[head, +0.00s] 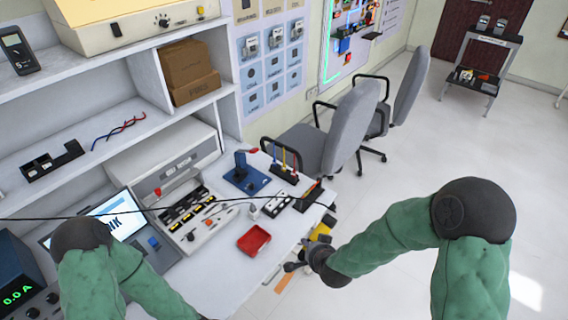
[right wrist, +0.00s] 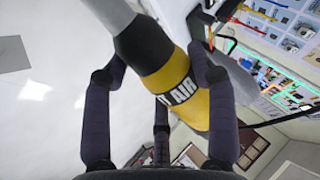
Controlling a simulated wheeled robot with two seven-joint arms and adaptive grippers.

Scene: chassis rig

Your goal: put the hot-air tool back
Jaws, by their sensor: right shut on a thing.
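The hot-air tool (right wrist: 172,82), yellow and black with "AIR" lettering and a grey metal nozzle end, is between the fingers of my right gripper (right wrist: 156,64). The gripper is shut on it. In the head view my right gripper (head: 306,262) is just off the bench's right edge, above the floor, with yellow parts of the tool (head: 319,233) showing beside it. The gripper partly hides the tool there. My left arm comes in at the lower left, but its gripper is out of frame. I cannot tell which stand is the tool's holder.
The bench (head: 215,270) holds a red tray (head: 254,240), a blue stand (head: 246,176), black racks with screwdrivers (head: 284,173) and a grey station (head: 200,218). A thin black cable crosses above the bench. Grey chairs (head: 325,140) stand behind; open floor lies right.

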